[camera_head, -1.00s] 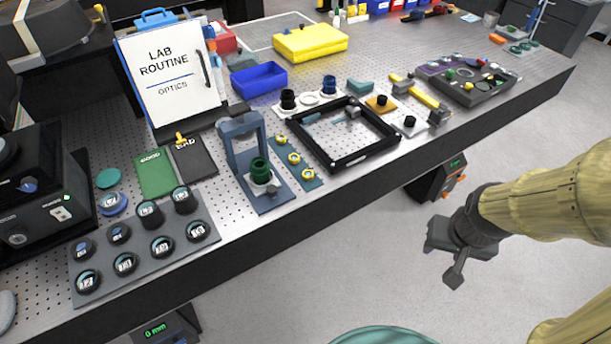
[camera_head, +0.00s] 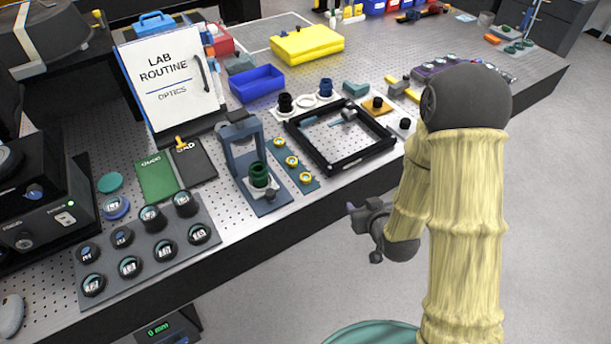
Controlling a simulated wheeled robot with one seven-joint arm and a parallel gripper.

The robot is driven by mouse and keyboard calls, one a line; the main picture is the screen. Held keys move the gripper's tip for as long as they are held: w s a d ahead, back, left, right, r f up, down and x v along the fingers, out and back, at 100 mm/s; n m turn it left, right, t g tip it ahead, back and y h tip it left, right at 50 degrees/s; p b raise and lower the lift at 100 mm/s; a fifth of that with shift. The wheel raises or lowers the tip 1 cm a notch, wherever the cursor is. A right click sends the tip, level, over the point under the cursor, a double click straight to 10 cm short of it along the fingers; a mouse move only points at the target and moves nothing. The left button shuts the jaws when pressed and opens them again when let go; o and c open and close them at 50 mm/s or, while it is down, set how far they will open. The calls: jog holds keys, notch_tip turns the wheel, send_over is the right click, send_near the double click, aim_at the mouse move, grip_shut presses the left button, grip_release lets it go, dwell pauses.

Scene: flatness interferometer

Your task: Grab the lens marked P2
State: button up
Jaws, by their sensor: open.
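Several round black-rimmed lenses with small labels stand in rows on a grey tray (camera_head: 150,288) at the front left of the bench. The labels are too small to read surely, so I cannot tell which lens is P2. The front-left lens (camera_head: 93,284) and the front-right lens (camera_head: 199,234) are among them. My gripper (camera_head: 361,230) is open and empty. It is beyond the bench's front edge, over the floor, well to the right of the lens tray and touching nothing.
Right of the tray stands a blue-grey mount (camera_head: 240,160) with a green cylinder (camera_head: 259,175). A black square frame (camera_head: 340,138) lies further right. Green and black cards (camera_head: 157,180) lie behind the tray. A dark instrument (camera_head: 45,190) stands at its left.

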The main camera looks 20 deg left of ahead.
jog(key=s+a+n+t+y+p, duration=0.1)
jog(key=s+a+t+y, duration=0.1)
jog(key=s+a+y, duration=0.2)
jog(key=a+f, duration=0.1)
jog(key=a, duration=0.2)
jog(key=shift+s+a+n+t+y, duration=0.25)
jog(key=shift+s+n+t+y, duration=0.05)
jog(key=shift+y, duration=0.1)
jog(key=b, duration=0.2)
send_near(309, 179)
jog(key=x, duration=0.5)
jog(key=shift+w+r, duration=0.1)
jog(key=shift+r, duration=0.05)
jog(key=shift+w+a+f, duration=0.25)
jog(key=shift+w+a, duration=0.1)
jog(key=shift+w, duration=0.05)
